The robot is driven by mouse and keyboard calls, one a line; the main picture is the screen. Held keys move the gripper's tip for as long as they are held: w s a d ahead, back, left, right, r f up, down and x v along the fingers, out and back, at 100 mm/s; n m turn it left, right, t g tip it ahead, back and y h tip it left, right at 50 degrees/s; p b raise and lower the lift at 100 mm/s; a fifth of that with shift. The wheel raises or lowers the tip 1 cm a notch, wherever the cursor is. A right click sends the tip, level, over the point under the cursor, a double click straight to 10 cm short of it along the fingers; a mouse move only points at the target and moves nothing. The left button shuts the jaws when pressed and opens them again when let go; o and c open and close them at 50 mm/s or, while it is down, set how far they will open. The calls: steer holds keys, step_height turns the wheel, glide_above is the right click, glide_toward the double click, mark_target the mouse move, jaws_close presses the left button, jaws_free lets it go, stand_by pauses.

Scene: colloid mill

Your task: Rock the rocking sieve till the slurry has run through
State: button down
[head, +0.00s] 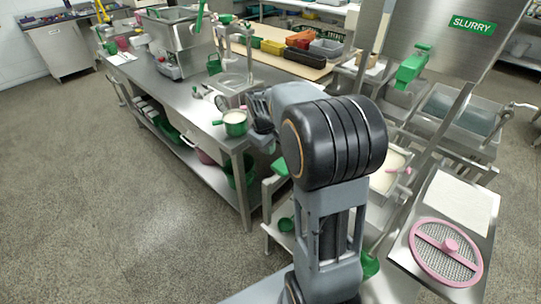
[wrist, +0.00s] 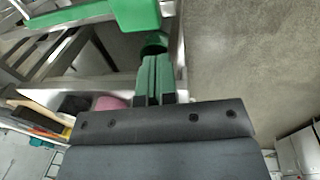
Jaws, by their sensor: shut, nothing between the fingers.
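A steel tray with whitish contents (head: 384,180) sits right of my arm in the head view, partly hidden by it. A pink piece shows at its right edge. I cannot tell whether this is the rocking sieve. A round pink-rimmed mesh sieve (head: 447,252) with a crossbar and knob lies on a steel board at lower right. A steel hopper marked SLURRY (head: 474,25) has a green valve (head: 413,65). My gripper (wrist: 157,60) is shut and empty in the wrist view, its tips close to a green cup-like part (wrist: 155,43); contact is unclear.
A steel basin (head: 460,115) stands at right. The grey floor (head: 80,200) is clear at left.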

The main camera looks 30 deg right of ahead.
steer(key=shift+a+r, duration=0.2)
steer(key=shift+r, duration=0.75)
steer(key=shift+a, duration=0.1)
